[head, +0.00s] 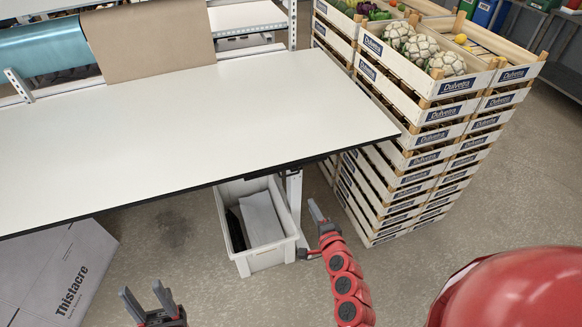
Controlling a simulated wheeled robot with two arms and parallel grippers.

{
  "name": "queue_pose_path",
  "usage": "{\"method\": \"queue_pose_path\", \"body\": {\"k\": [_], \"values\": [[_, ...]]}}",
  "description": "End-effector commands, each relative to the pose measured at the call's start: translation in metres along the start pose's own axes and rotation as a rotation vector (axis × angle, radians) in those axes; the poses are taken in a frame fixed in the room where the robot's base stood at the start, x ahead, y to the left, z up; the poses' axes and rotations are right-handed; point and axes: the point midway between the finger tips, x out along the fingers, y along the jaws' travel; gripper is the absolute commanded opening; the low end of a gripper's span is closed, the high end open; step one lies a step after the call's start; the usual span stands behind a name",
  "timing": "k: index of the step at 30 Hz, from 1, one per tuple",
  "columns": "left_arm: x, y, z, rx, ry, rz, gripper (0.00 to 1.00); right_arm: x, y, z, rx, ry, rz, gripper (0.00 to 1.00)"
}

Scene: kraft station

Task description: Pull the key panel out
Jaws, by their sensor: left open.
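A small dark piece (262,174) sits under the front edge of the white table (200,125), near its right end. It may be the key panel, but it is too small and dark to be sure. My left gripper (147,297) is low at the bottom left, open and empty, below and apart from the table. My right gripper (317,212) is below the table's right part, just right of the table leg, its tip pointing up and left. I cannot tell its jaw opening, and I see nothing held in it.
A grey bin (268,259) with a pale sheet inside stands under the table. A Thistacre carton (60,275) is at lower left. Brown paper (150,40) hangs over the table's back. Floor is clear between the carton and bin.

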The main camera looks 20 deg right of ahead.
Motion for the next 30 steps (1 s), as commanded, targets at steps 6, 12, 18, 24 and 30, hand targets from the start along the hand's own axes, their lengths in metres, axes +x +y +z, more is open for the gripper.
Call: {"method": "queue_pose_path", "body": {"k": [6,12,18,24,30], "values": [[0.008,0.0,-0.001,0.0,0.0,0.0,0.5,0.009,-0.004,0.013,0.045,-0.058,0.015,0.22],[0.012,-0.001,-0.002,0.0,0.0,0.0,0.5,0.04,-0.003,0.015,0.042,-0.057,0.015,0.22],[0.01,-0.001,-0.002,0.0,0.0,0.0,0.5,0.079,-0.003,0.017,0.04,-0.055,0.012,0.22],[-0.001,0.0,0.0,0.0,0.0,0.0,0.5,0.118,0.0,0.017,0.04,-0.051,0.013,0.22],[-0.017,0.001,0.003,0.0,0.0,0.0,0.5,0.151,0.002,0.02,0.04,-0.052,0.013,0.22]]}}
